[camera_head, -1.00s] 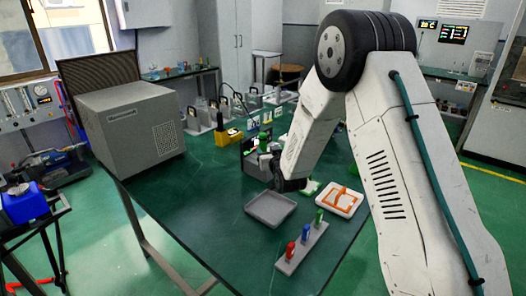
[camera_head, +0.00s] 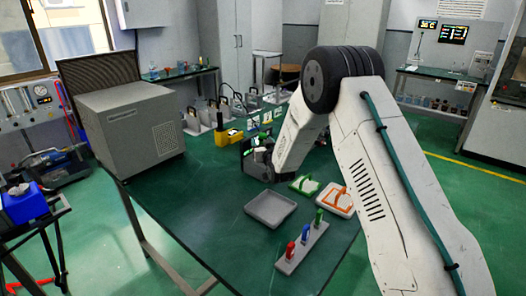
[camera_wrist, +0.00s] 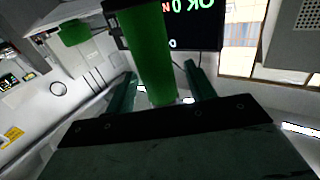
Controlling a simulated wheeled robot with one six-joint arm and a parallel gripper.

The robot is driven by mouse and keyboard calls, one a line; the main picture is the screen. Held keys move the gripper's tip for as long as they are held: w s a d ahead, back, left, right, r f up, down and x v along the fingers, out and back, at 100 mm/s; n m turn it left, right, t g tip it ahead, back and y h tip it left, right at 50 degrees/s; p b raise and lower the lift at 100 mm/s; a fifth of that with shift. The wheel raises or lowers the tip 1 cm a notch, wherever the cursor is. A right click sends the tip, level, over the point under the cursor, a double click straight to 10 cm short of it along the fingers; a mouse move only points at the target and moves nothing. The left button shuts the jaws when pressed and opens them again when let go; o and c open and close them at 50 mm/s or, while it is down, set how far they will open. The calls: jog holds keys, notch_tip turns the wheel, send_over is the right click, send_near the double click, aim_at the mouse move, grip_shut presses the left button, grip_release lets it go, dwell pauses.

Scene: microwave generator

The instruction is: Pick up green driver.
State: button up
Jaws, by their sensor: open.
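A small green-handled driver (camera_head: 319,216) stands upright in a grey rack (camera_head: 287,267) near the table's front edge, behind a blue one (camera_head: 305,233) and a red one (camera_head: 290,250). My gripper is over the table's far middle, beside a black display (camera_head: 248,160), well away from the rack; its fingers are hard to make out in the head view. In the wrist view my gripper (camera_wrist: 162,76) is open, with a large green cylinder (camera_wrist: 150,55) showing between its fingers. I cannot tell whether this cylinder is a driver or whether the fingers touch it.
A grey tray (camera_head: 270,222) lies left of the rack. Green (camera_head: 306,187) and orange (camera_head: 340,197) framed pieces lie to its right. A yellow device (camera_head: 229,137) and a big grey box (camera_head: 130,125) stand farther back. The table's left front is clear.

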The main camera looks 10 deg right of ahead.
jog(key=shift+c, duration=0.2)
jog(key=c, duration=1.1)
